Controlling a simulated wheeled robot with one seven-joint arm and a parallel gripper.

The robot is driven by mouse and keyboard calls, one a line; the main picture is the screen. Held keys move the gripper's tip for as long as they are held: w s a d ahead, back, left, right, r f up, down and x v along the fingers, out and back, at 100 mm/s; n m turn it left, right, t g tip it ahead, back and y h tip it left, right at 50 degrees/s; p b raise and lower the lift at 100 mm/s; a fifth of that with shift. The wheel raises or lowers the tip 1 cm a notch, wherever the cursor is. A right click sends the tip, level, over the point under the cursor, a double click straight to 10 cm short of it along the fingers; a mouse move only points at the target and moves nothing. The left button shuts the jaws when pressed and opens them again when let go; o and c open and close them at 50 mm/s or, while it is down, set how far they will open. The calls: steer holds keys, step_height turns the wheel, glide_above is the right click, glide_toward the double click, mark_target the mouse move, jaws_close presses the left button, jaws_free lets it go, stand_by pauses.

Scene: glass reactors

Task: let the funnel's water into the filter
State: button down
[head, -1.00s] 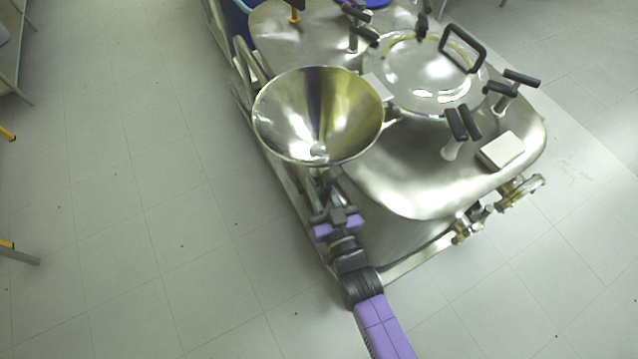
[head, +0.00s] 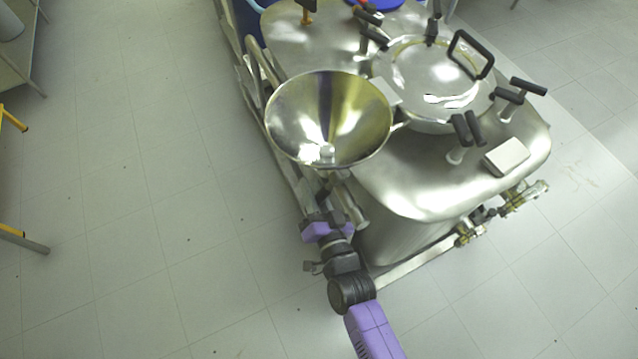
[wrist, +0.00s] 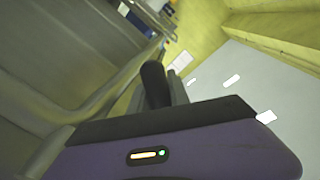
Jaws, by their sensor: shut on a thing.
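The steel funnel (head: 348,112) stands beside the large steel vessel, which I take for the filter (head: 425,190). The funnel's bowl shows bright reflections near its bottom; I cannot tell the water level. A black valve handle (head: 324,189) shows just below the funnel, and also in the wrist view (wrist: 155,84). My gripper (head: 322,208) is below the funnel at the vessel's near left side, shut on the handle. The fingertips are mostly hidden in both views. The outlet below the funnel is hidden.
The vessel carries a round lid (head: 432,75) with a black handle, and several black-gripped clamps. A small pale box (head: 507,157) sits on its top. Brass fittings (head: 520,198) stick out at the lower right.

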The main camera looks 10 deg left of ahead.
steer(key=s+a+r+m+g+y+p, duration=0.1)
steer(key=s+a+r+m+p, duration=0.1)
steer(key=r+m, duration=0.4)
steer(key=shift+a+m+g+p, duration=0.45)
steer(key=shift+m+p, duration=0.35)
steer(key=shift+m, duration=1.1)
steer(key=shift+a+r, duration=0.1)
steer(key=shift+r, duration=0.05)
steer(key=c, duration=1.5)
jaws_free()
steer(key=shift+s, duration=0.1)
steer(key=shift+b+v, duration=1)
steer(key=shift+v, duration=2.9)
